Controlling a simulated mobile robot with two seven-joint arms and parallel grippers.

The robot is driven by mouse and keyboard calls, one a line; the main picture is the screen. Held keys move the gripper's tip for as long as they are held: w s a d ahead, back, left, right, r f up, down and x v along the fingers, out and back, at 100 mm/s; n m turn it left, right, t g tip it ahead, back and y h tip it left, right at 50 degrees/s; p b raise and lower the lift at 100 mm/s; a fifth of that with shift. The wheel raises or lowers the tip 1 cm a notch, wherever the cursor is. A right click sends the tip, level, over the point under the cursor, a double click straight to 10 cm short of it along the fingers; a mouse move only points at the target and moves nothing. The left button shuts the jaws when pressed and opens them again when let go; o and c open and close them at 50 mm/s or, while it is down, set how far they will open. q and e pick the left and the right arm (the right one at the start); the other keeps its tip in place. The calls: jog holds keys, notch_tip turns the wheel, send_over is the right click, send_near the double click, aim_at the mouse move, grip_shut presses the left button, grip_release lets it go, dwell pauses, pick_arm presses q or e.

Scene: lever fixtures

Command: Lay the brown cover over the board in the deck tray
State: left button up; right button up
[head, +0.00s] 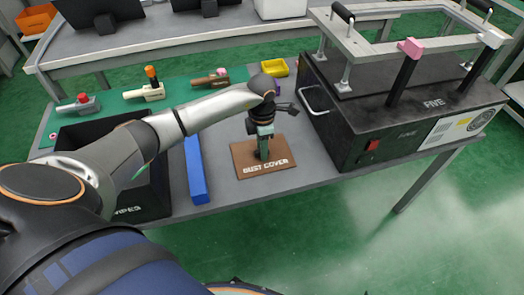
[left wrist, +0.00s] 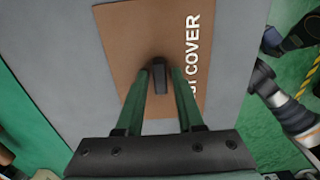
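The brown cover (head: 247,168), lettered "DUST COVER", lies flat on the grey table. It also shows in the left wrist view (left wrist: 130,40), with a dark upright handle (left wrist: 159,76) on it. My left gripper (head: 264,152) points down at the cover. In the left wrist view its two green fingers (left wrist: 160,84) stand on either side of the handle, which fills the gap between the fingertips. The cover looks level on the table. I cannot make out a deck tray or a board for certain. My right gripper is not recognizable in either view.
A large black case (head: 400,110) marked "FIVE", with a lever frame on top, stands at right. A blue bar (head: 195,170) lies left of the cover. A black bin (head: 150,195) stands further left, partly behind my arm. A yellow tray (head: 274,68) sits behind.

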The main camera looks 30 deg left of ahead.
pick_arm(q)
grip_shut()
dwell(0.5)
